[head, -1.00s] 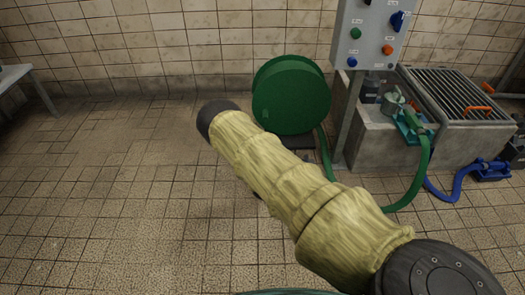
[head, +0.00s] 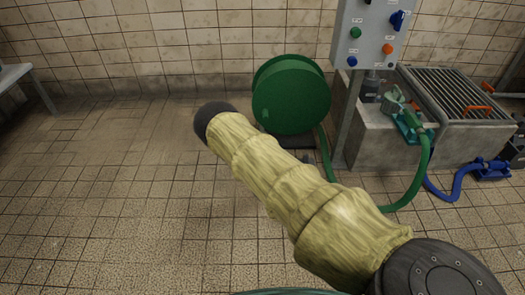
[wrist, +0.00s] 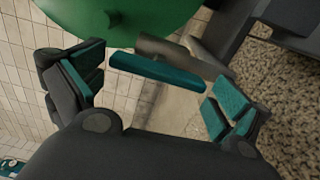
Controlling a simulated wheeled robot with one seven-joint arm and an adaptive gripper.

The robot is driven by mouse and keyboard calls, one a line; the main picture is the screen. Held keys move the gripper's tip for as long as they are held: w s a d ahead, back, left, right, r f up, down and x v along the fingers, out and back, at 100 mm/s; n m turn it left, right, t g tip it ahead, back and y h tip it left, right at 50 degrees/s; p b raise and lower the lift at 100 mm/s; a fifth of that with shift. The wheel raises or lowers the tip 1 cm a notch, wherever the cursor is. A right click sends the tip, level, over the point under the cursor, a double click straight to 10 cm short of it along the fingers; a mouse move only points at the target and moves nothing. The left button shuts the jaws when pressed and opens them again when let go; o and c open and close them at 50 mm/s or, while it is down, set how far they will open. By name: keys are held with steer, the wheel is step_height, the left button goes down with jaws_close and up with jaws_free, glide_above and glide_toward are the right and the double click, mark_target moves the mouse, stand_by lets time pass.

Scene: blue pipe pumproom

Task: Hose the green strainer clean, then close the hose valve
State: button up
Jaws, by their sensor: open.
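In the wrist view my gripper (wrist: 155,95) is open, its teal-padded fingers wide apart. A teal bar (wrist: 158,70) on a grey fitting lies across the gap just beyond them; it looks like a lever, and I cannot tell whether a finger touches it. The green hose reel (wrist: 125,18) is close behind it. In the head view the reel (head: 290,95) stands by the wall, and the green hose (head: 418,175) runs to a nozzle (head: 412,118) in a teal holder. My arm hides the gripper there. I cannot make out the green strainer.
A concrete basin (head: 385,152) with a metal grate (head: 455,92) stands at the right, with a control panel (head: 370,35) on a post before it. A blue hose (head: 452,188) lies on the floor beside it. The tiled floor at left is clear.

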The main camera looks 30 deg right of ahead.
steer(key=shift+s, duration=0.1)
steer(key=v, duration=1.2)
stand_by(0.4)
steer(key=s+a+f+m+g+y+p, duration=0.1)
steer(key=s+a+f+m+g+y, duration=0.15)
steer(key=s, duration=0.45)
steer(key=s+a+f+m+g+y, duration=0.1)
steer(key=s+a+m+g, duration=0.25)
steer(key=s, duration=0.45)
steer(key=s+a+f+m+g+y+p, duration=0.1)
steer(key=s+a+f+m+g+y, duration=0.15)
steer(key=s, duration=0.45)
steer(key=s+a+r+m+g+y, duration=0.1)
steer(key=s+a+r+g, duration=0.2)
steer(key=s, duration=0.4)
steer(key=s+a+r+m+g+y+p, duration=0.1)
steer(key=s+a+r+m, duration=0.1)
steer(key=s+a, duration=0.35)
steer(key=s+a+r+m+g+y, duration=0.1)
steer(key=s+a+r+g+y, duration=0.2)
steer(key=s, duration=0.4)
step_height(320, 180, up, 38)
steer(key=h+p, duration=0.1)
steer(key=p, duration=3.7)
steer(key=shift+s+a+f, duration=0.15)
steer(key=shift+s+a, duration=0.05)
steer(key=shift+a, duration=0.3)
steer(key=shift+c, duration=0.2)
